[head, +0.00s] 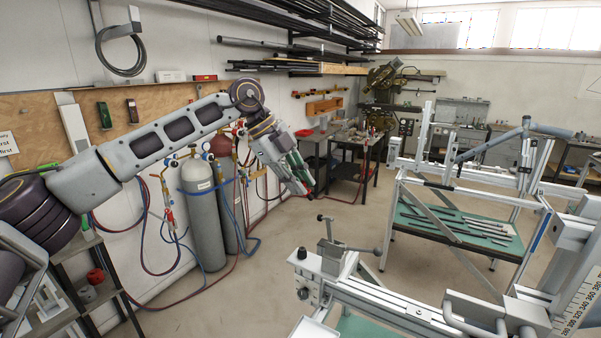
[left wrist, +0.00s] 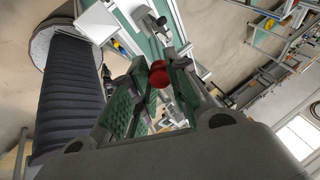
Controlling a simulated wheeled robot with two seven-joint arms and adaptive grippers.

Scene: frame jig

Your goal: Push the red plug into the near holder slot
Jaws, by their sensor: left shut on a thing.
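My left gripper (head: 301,186) hangs in mid-air near the middle of the head view, tilted downward. It is shut on the red plug (left wrist: 158,76), whose rounded red end shows between the green-padded fingers in the left wrist view. In the head view only a speck of red shows at the fingertips. The frame jig (head: 395,303) stands at the lower right, apart from the gripper. I cannot make out the near holder slot for certain. My right gripper is not in view.
Grey gas cylinders (head: 202,215) with hoses stand by the left wall, behind my left arm. A dark workbench (head: 362,150) stands further back. A second frame stand with a green tray (head: 455,228) is at the right. Open floor lies between the cylinders and the jig.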

